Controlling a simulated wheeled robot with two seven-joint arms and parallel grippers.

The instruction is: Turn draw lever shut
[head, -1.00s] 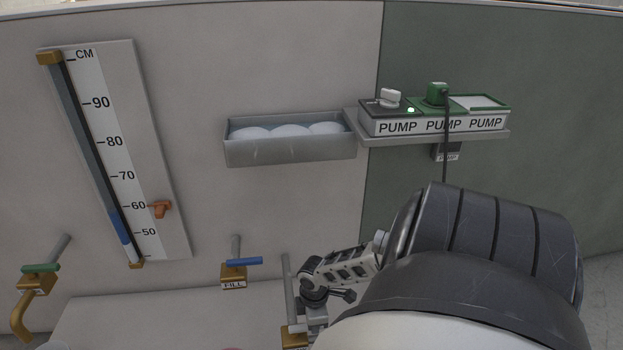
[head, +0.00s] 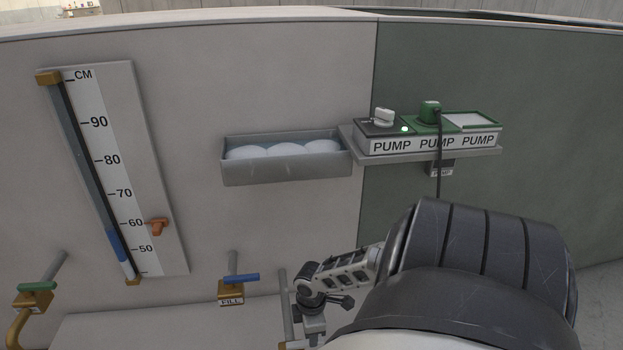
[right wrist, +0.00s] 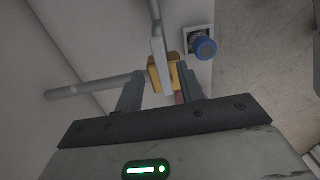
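My right gripper (right wrist: 160,78) is open in the right wrist view. Its two fingers stand apart on either side of a pale grey lever (right wrist: 158,55) on a gold valve body (right wrist: 174,77); a gap shows beside the lever. In the head view my right gripper (head: 312,312) is by an upright grey pipe (head: 285,305), low in the picture and partly cut off. Two other valves show left of it: one with a blue lever (head: 240,278) marked FILL, one with a green lever (head: 37,287) and a spout. I can read no DRAW label. My left gripper is not in view.
A CM gauge (head: 110,150) with an orange pointer (head: 157,226) hangs on the left wall. A grey bin (head: 285,171) holds white rounded items. A shelf carries PUMP sockets (head: 425,142) with a green plug and cord. A blue round knob (right wrist: 205,48) sits near the valve.

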